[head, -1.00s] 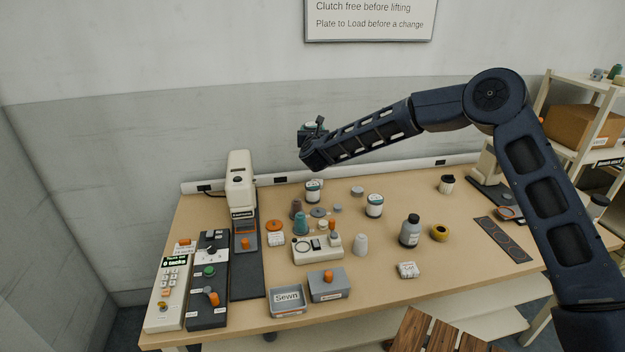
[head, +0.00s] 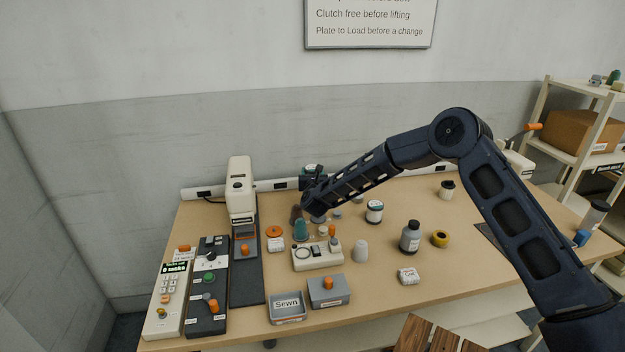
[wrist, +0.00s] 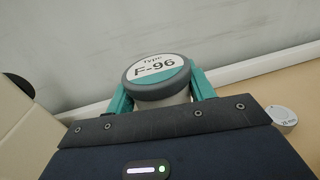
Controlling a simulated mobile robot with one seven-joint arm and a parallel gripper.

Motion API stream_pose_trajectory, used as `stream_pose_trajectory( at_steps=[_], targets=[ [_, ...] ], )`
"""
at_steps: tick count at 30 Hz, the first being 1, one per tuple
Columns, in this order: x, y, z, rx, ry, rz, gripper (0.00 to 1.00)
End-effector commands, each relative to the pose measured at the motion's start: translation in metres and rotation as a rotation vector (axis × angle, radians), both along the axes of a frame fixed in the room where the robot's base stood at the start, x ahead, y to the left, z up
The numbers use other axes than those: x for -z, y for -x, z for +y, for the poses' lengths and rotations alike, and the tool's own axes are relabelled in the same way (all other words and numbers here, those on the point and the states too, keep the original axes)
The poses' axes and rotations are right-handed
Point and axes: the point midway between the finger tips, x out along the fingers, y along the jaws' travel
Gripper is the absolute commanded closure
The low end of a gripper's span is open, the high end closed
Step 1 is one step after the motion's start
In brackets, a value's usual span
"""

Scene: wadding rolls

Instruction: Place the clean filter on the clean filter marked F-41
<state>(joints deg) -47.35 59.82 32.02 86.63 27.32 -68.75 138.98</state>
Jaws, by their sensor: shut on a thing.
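A round filter (wrist: 157,70) with a dark rim and a top label reading "Type F-96" sits between the teal fingers of my gripper (wrist: 160,92) in the wrist view. The fingers are shut on its sides. In the head view my gripper (head: 311,178) is low over the back of the table, left of centre; my arm hides most of what is under it. No F-41 mark can be read in any view. A similar white canister (head: 374,212) with a dark rim and teal band stands upright to the right of my gripper; its marking is too small to read.
A cream machine (head: 240,190) stands to the left. A small disc (wrist: 283,117) marked "28 mm" lies right of my gripper.

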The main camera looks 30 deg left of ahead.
Motion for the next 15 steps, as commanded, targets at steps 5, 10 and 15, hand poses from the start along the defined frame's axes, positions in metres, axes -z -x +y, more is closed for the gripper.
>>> stream_pose_trajectory(
  at_steps=[5,10,15],
  targets=[
    [0.025,0.000,0.000,0.000,0.002,0.000,0.73],
    [0.027,0.000,0.000,0.000,0.000,0.000,0.73],
    [0.028,0.000,0.000,0.000,0.001,0.001,0.73]
  ],
)
